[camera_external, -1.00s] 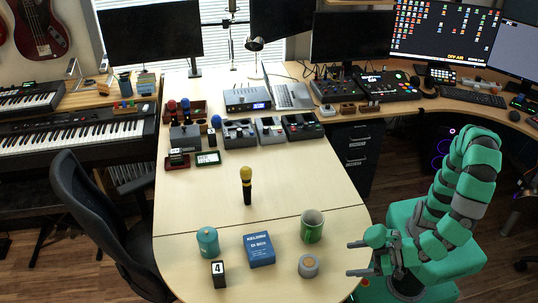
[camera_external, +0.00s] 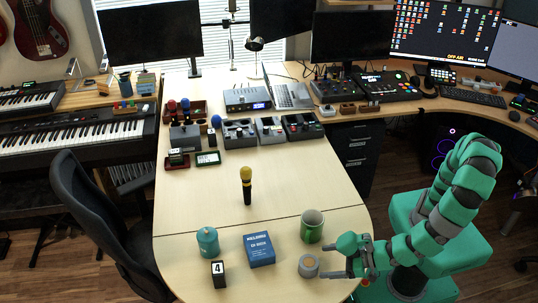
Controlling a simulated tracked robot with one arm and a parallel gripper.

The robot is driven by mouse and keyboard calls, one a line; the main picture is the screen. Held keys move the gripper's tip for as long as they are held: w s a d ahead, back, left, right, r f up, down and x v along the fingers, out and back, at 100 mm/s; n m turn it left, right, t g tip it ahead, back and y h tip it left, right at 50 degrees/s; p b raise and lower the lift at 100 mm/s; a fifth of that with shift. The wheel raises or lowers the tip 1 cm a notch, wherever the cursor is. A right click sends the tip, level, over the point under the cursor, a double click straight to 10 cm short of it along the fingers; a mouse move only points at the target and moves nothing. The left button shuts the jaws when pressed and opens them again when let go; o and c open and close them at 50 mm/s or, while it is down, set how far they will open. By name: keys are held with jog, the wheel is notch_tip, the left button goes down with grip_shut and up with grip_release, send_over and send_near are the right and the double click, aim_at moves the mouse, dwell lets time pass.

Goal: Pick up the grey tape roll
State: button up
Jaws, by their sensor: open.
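The grey tape roll (camera_external: 308,266) lies flat near the front right edge of the wooden table, its round top with a tan centre facing up. My gripper (camera_external: 326,264) is open, just right of the roll, with its two fingers pointing left toward it. The fingertips are at or very near the roll's right side; I cannot tell whether they touch it or reach around it.
A teal canister (camera_external: 207,241), a number 4 block (camera_external: 218,274) and a yellow-topped microphone (camera_external: 246,186) stand farther off. The table (camera_external: 200,205) has bare room around the microphone.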

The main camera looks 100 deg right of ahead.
aim_at(317, 262)
jog(key=b+x, duration=0.1)
jog(key=x, duration=0.3)
jog(key=shift+w+d, duration=0.1)
jog(key=shift+d, duration=0.05)
jog(key=shift+w+d+f, duration=0.15)
jog(key=shift+w, duration=0.3)
jog(key=shift+c, duration=0.3)
jog(key=c, duration=1)
